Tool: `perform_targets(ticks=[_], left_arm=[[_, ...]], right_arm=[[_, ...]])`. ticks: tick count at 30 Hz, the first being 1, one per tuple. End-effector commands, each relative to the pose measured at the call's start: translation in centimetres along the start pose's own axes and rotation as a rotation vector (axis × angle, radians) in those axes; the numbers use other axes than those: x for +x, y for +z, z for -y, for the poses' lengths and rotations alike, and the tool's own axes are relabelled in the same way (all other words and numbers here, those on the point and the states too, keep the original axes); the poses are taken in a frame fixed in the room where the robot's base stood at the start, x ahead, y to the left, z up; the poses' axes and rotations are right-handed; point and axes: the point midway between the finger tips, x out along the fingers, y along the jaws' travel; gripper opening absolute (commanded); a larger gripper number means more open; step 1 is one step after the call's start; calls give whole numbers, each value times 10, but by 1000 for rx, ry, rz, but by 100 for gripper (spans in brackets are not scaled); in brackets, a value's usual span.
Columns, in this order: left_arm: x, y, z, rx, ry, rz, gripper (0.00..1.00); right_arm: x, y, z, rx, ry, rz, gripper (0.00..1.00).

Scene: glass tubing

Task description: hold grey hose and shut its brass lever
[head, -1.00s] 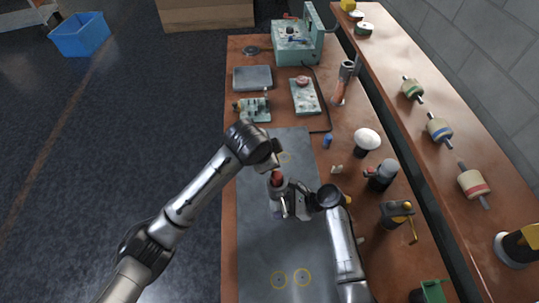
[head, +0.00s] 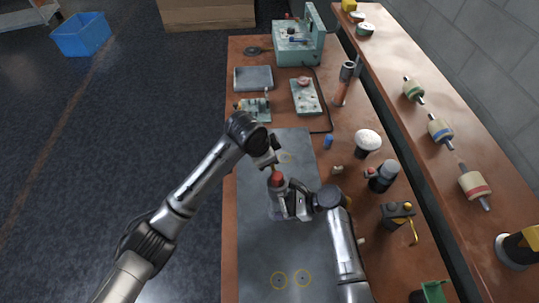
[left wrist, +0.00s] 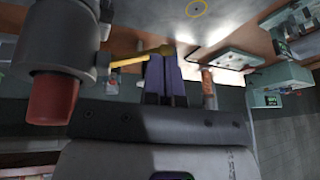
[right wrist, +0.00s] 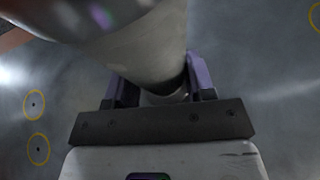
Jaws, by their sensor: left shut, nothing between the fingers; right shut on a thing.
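The grey hose (head: 281,190) has a grey body with a red end and stands roughly upright over the dark mat in the head view. My right gripper (head: 291,203) is shut around its lower body; the right wrist view shows the purple fingers either side of the pale grey hose (right wrist: 155,55). In the left wrist view the hose's grey collar and red end (left wrist: 53,98) are large at the left. The brass lever (left wrist: 135,58) sticks out sideways from the collar, its knob at my left fingertips. My left gripper (left wrist: 166,70) is shut and empty; contact with the lever is unclear.
The dark mat (head: 265,255) is mostly clear, with yellow ring marks. A white-topped object (head: 367,140), a grey-capped black object (head: 383,175) and a black-and-yellow device (head: 397,213) stand to the right. Teal equipment (head: 298,45) stands at the back.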

Motion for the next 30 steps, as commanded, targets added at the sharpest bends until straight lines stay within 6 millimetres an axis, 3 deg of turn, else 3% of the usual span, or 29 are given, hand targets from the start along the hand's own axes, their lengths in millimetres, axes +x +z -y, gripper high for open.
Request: perform_targets(ticks=[9, 30], left_arm=[[15, 5, 0, -2, 3, 1, 0], [40, 16, -12, -97, 281, 47, 0]], right_arm=[[0, 0, 0, 0, -1, 0, 36], [0, 0, 0, -3, 0, 0, 37]])
